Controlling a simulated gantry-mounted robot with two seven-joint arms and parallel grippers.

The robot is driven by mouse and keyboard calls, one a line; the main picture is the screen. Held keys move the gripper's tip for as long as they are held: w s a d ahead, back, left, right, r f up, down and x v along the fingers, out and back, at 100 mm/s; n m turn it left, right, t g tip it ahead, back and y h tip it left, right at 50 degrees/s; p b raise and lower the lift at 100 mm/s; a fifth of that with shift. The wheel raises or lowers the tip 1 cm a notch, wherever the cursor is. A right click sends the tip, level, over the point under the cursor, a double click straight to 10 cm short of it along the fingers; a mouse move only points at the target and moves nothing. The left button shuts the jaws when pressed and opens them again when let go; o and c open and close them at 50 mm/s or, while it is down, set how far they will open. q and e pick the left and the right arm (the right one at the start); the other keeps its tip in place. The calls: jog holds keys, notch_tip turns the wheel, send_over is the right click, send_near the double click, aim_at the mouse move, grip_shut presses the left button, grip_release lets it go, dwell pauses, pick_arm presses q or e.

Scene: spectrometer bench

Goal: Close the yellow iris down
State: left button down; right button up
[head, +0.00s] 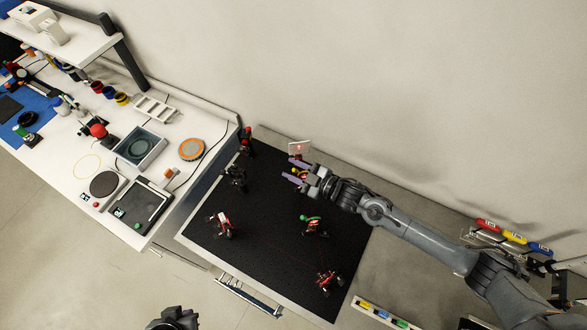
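The yellow iris (297,172) stands near the back edge of the black optical breadboard, and only a small yellow part of it shows. My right gripper (293,171) reaches it from the right. Its two purple-tipped fingers are apart, one on each side of the yellow part. I cannot tell whether they touch it. The iris's opening and most of its mount are hidden by the gripper.
The breadboard (265,225) also carries a green-topped mount (312,220), a red mount (328,280) and a red-and-white mount (222,223). A pale card with a red spot (299,148) stands just behind the gripper. A cluttered white bench (122,160) is at left.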

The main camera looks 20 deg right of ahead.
jog(key=b+v, duration=0.1)
jog(key=v, duration=0.9)
jog(key=shift+s+b, duration=0.25)
jog(key=shift+b, duration=0.05)
jog(key=shift+d+r, duration=0.1)
jog(key=s+r+m+g+h+p, duration=0.2)
jog(key=s+m+g+h+p, duration=0.1)
jog(key=s, duration=0.7)
jog(key=s+r+m+g+h+p, duration=0.3)
jog(key=s+m+g+h, duration=0.3)
jog(key=s+m, duration=0.2)
jog(key=s+p, duration=0.1)
jog(key=s, duration=0.1)
jog(key=shift+s+r+h, duration=0.15)
jog(key=shift+s+h, duration=0.1)
jog(key=shift+h, duration=0.05)
